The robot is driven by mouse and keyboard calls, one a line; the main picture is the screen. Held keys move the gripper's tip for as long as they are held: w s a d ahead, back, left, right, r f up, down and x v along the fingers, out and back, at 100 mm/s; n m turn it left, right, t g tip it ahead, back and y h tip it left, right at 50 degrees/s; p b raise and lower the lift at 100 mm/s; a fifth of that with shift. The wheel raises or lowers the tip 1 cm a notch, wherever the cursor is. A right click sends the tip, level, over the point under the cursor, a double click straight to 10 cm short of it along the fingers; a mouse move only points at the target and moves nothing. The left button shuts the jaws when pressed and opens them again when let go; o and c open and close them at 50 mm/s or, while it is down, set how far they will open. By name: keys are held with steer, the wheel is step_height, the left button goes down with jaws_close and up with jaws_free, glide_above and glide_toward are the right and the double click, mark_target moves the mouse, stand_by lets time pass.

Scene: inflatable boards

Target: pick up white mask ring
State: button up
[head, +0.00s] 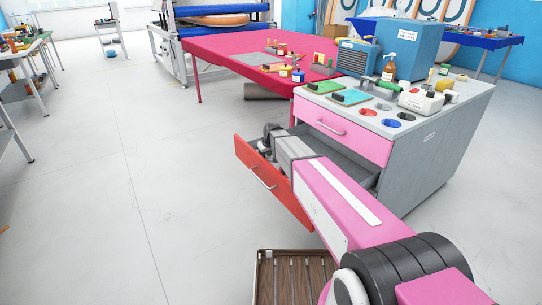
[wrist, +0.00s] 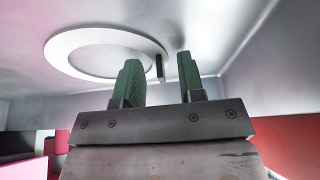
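The white mask ring (wrist: 57,50) shows in the wrist view as a flat, wide white ring on a grey surface. My gripper (wrist: 157,62) has two green-padded fingers held apart with nothing gripped between them. The left finger overlaps the near right part of the ring in the picture. The ring's right edge, with a small dark tab, shows between the fingers. I cannot tell whether the fingers touch it. In the head view my arm reaches into the open drawer with the red front (head: 273,182). The ring and fingertips are hidden there.
Grey drawer walls (wrist: 270,50) rise near the gripper. The grey cabinet (head: 430,165) has a shut pink drawer (head: 342,134) above and cluttered top. A red table (head: 215,50) stands behind. A slatted wooden crate (head: 290,280) sits on the floor; floor to the left is clear.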

jaws_close()
steer(key=shift+r, duration=0.1)
